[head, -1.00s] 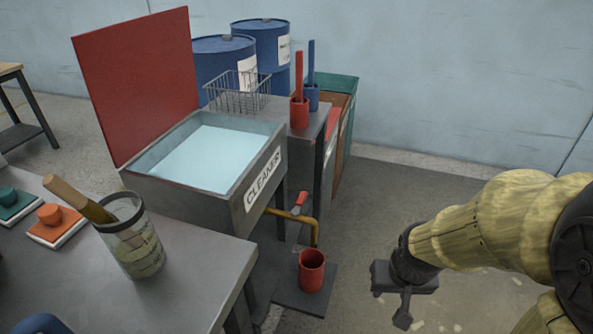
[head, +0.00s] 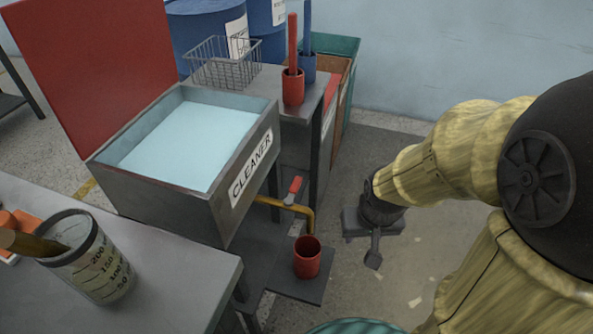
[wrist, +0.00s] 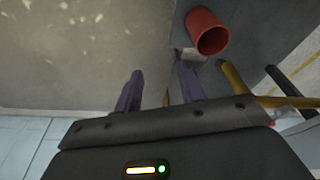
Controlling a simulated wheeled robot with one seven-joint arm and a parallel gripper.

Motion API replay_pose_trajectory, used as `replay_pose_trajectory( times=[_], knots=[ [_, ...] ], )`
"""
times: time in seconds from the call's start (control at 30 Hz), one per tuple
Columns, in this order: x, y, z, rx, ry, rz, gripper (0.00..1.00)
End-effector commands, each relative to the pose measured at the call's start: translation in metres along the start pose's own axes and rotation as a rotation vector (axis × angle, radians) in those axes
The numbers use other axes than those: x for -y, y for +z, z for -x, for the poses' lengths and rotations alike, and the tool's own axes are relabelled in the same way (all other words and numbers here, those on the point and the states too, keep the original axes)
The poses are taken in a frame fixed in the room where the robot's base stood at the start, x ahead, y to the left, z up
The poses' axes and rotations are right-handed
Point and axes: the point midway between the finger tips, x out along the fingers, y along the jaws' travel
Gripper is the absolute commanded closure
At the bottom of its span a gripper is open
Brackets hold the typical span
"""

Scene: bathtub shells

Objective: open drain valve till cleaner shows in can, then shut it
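The drain valve's red lever (head: 293,188) slants up from the yellow pipe (head: 285,204) under the cleaner tank (head: 250,170). The pipe bends down over the red can (head: 307,258), which stands upright on a dark plate. No liquid stream shows at the outlet, and no cleaner shows in the dark inside of the can. My gripper (head: 373,260) hangs to the right of the can and lever, apart from both. The wrist view shows its two fingers (wrist: 160,88) spread and empty, with the can (wrist: 207,32) and pipe (wrist: 236,86) beyond to the right.
A grey table with a measuring cup (head: 90,260) stands at the front left. The raised red lid (head: 90,75), wire basket (head: 222,65) and red pot (head: 293,88) are behind or beside the tank. Floor between my gripper and the can is clear.

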Motion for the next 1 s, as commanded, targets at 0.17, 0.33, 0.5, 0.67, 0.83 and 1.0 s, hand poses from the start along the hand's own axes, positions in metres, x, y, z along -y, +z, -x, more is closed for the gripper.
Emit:
replay_pose_trajectory(
  times=[0.17,0.33,0.5,0.67,0.83,1.0],
  knots=[
    [0.003,-0.008,0.011,0.007,-0.005,-0.011,0.60],
    [0.013,-0.030,0.038,0.038,-0.017,-0.049,0.60],
    [0.029,-0.061,0.070,0.081,-0.027,-0.109,0.60],
    [0.045,-0.087,0.097,0.120,-0.027,-0.162,0.60],
    [0.062,-0.114,0.124,0.157,-0.019,-0.217,0.60],
    [0.083,-0.140,0.150,0.188,-0.004,-0.265,0.60]
  ],
)
